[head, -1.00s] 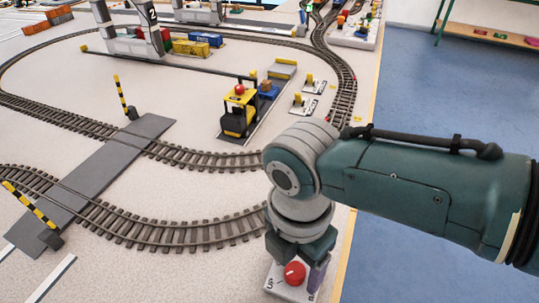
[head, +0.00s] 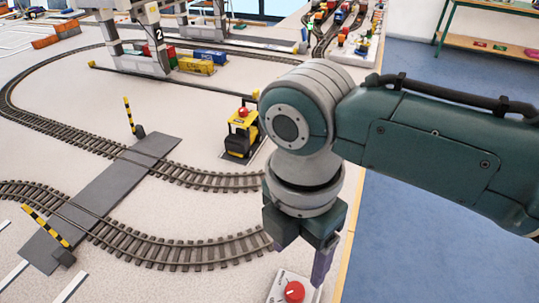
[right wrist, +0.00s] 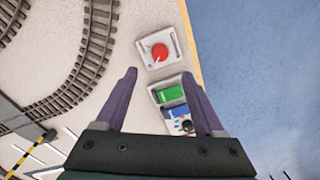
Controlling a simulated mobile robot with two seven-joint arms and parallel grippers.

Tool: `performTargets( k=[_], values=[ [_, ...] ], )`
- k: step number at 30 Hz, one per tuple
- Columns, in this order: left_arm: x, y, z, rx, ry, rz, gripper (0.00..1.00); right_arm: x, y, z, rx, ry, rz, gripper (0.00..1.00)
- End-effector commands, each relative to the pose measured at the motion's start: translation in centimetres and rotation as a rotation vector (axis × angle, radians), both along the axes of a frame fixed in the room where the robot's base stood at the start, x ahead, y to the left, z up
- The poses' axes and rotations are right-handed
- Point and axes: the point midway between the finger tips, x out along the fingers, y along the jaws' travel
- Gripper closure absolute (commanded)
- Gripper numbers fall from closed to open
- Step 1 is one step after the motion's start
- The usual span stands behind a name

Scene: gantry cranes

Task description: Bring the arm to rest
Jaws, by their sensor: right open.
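My right gripper (head: 300,262) hangs down over the near right part of the table, fingers apart and empty. In the right wrist view its two purple fingers (right wrist: 166,100) are spread wide. A red knob (head: 294,291) on a white plate sits below and just beyond the fingers, apart from them; the knob also shows in the right wrist view (right wrist: 160,52). My right arm comes in from the right and hides part of the table. My left gripper does not show.
A panel with green and blue parts (right wrist: 170,95) lies near the knob. Track (head: 170,250) loops over the table (head: 130,75), with a yellow-black engine (head: 240,130), barriers and a grey crossing (head: 105,195). Gantry legs (head: 150,40) stand at the back. Blue floor (head: 420,220) is clear at right.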

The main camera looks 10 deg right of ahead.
Motion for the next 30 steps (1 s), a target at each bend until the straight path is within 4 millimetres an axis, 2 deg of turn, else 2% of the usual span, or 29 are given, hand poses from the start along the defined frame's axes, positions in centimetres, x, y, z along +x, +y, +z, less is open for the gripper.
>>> performTargets(
  k=[7,11,14,17,20,24,30],
  values=[
    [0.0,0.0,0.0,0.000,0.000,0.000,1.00,-0.1,0.1,0.0,0.002,0.000,-0.003,0.29],
    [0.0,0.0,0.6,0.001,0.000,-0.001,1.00,-1.4,1.3,0.3,0.047,-0.003,-0.078,0.29],
    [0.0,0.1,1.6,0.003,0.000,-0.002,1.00,-3.6,3.0,1.4,0.129,-0.012,-0.259,0.29],
    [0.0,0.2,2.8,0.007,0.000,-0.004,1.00,-5.8,3.6,3.3,0.219,-0.024,-0.558,0.29],
    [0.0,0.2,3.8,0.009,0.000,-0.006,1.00,-7.4,2.4,5.5,0.276,-0.045,-0.891,0.29],
    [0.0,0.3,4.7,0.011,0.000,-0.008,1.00,-9.2,-1.1,7.9,0.302,-0.086,-1.280,0.29],
    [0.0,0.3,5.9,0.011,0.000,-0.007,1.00,-11.8,-6.7,11.2,0.293,-0.179,-1.710,0.29]
  ],
)
